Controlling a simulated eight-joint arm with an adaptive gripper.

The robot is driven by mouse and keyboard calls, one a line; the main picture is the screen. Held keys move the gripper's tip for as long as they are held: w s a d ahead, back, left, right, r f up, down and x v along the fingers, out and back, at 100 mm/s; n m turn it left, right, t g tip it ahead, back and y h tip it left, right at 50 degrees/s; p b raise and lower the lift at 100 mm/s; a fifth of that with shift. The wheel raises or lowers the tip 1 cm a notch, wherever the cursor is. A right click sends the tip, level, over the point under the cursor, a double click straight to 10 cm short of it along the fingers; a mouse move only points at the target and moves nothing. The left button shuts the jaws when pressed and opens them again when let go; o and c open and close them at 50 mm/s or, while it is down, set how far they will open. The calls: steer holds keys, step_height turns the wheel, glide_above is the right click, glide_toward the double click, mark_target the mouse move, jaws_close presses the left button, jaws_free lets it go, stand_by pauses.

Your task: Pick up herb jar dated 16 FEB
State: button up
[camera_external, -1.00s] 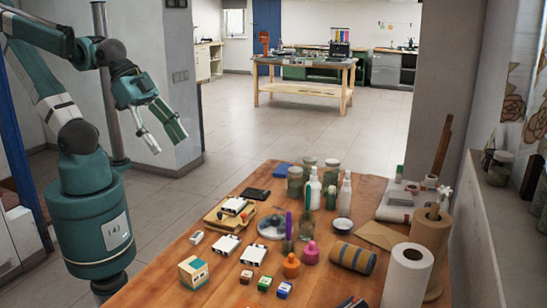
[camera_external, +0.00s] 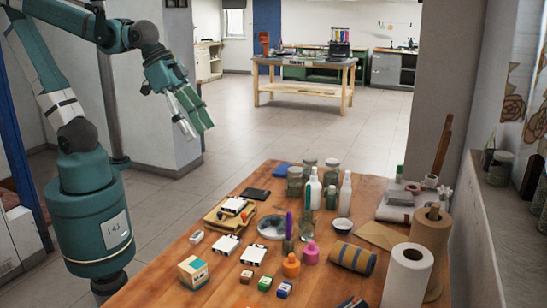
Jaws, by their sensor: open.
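Several herb jars stand at the back of the wooden table (camera_external: 215,262). One glass jar with greenish contents (camera_external: 295,183) is at the left of the group, another jar (camera_external: 309,168) is behind it, and a third (camera_external: 332,172) is to the right. Their labels are too small to read, so I cannot tell which is dated 16 FEB. My gripper (camera_external: 196,131) is open and empty, in the air to the left of the table's far edge, well away from the jars and higher than them.
A dark wallet-like item (camera_external: 256,194) lies at the left back.

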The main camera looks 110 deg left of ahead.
steer(key=w+a+n+g, duration=0.2)
steer(key=w+a+n, duration=0.1)
steer(key=w+a, duration=0.6)
steer(key=n+g+p, duration=0.3)
steer(key=n+g, duration=0.1)
steer(key=n, duration=0.4)
glide_toward(310, 158)
steer(key=shift+h, duration=0.3)
steer(key=f, duration=0.4)
steer(key=d+f, duration=0.1)
steer(key=f, duration=0.1)
steer(key=shift+f, duration=0.15)
steer(key=shift+a+f+n, duration=0.3)
steer(key=shift+a+f, duration=0.25)
steer(key=shift+a, duration=0.05)
steer(key=shift+f, duration=1.3)
steer(key=shift+f+b, duration=0.35)
steer(key=shift+f, duration=2.25)
